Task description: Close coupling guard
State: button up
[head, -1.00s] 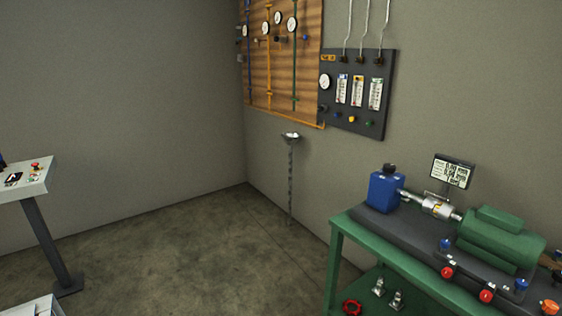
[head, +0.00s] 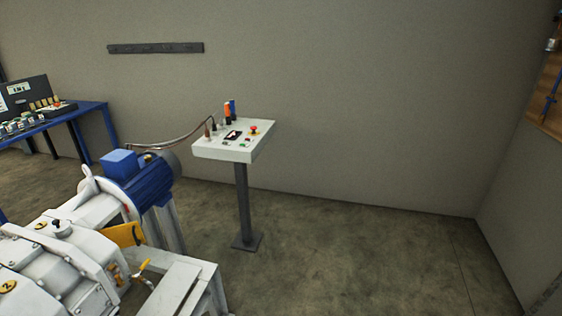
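A yellow piece (head: 126,235), which looks like the coupling guard, sits between the blue motor (head: 150,186) and the white pump body (head: 60,262) at the lower left of the head view. It appears as a tilted plate, but I cannot tell from here whether it is open or closed. The coupling itself is not clearly visible. My gripper is not in view.
A control pedestal (head: 235,142) with a red button and several small items stands behind the motor. A blue table (head: 92,112) with equipment is at the far left. A dark bar (head: 155,48) is on the wall. The floor (head: 370,260) to the right is open.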

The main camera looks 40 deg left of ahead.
aim_at(125, 235)
jog(key=i+u, duration=0.2)
jog(key=u, duration=0.3)
jog(key=i+l+u, duration=0.1)
jog(key=u, duration=0.35)
jog(key=i+l+u, duration=0.15)
jog(key=u, duration=1.25)
jog(key=i+l+z, duration=0.25)
jog(key=i+l, duration=0.7)
jog(key=i, duration=0.1)
